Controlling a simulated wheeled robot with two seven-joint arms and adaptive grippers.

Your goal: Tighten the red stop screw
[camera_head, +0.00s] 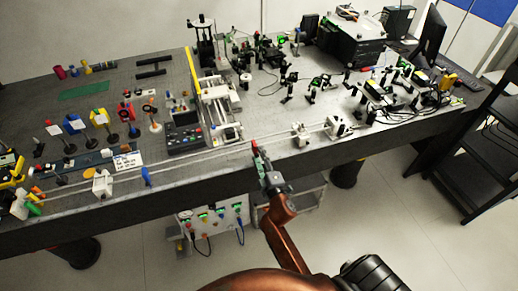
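A small red part (254,145), which looks like the red stop screw, shows at the front edge of the bench beside the long rail (215,152). My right gripper (257,156) reaches up from below, over the bench's front edge, with its fingertips at this red part. The fingers look close together, but at this size I cannot tell whether they are shut on it or only touching or overlapping it. The fingers partly hide the red part's lower side. My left gripper is not in view.
White carriages stand on the rail to the left (103,183) and right (337,127). A blue pointed part (146,176) stands by the rail. A dark control box (184,133) and several optics mounts crowd the bench (225,170) behind. A black shelf (478,165) stands at right.

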